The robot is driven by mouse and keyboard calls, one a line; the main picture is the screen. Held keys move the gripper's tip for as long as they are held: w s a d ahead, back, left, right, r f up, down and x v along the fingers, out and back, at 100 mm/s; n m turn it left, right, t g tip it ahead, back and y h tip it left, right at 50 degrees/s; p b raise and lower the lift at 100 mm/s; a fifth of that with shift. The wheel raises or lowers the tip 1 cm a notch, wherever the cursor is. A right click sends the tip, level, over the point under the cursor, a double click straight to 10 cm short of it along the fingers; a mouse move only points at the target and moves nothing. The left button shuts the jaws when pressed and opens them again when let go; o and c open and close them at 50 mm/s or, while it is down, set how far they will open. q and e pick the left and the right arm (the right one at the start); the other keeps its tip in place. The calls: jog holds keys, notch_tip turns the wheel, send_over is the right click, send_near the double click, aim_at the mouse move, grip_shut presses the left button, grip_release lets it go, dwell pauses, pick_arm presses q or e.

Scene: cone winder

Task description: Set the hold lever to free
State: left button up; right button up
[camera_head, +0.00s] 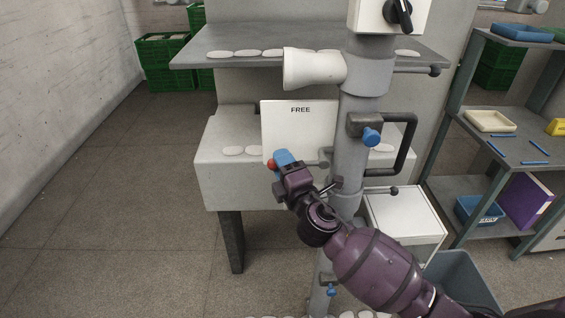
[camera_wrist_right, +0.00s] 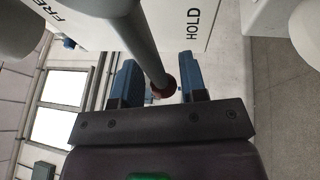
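A white plate (camera_head: 298,132) on the machine's post carries the word FREE near its top. The wrist view shows FREE at upper left and HOLD (camera_wrist_right: 194,22) at upper right on this plate. The hold lever is a grey rod (camera_wrist_right: 137,38) with a dark red ball knob (camera_wrist_right: 164,87); the knob shows red in the head view (camera_head: 271,165), at the plate's lower left. My right gripper (camera_head: 279,159), with blue fingertips, is at the knob. In the wrist view its fingers stand apart on either side of the knob, with gaps visible. My arm hides the lever's pivot. My left gripper is out of view.
A post (camera_head: 348,180) with a black loop handle (camera_head: 408,150) and blue knob (camera_head: 371,137) stands right of the plate. A white cone (camera_head: 312,69) juts out above. A shelf rack (camera_head: 463,85) stands at right. The floor at left is clear.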

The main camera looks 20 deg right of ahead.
jog(key=shift+c, duration=0.4)
grip_shut()
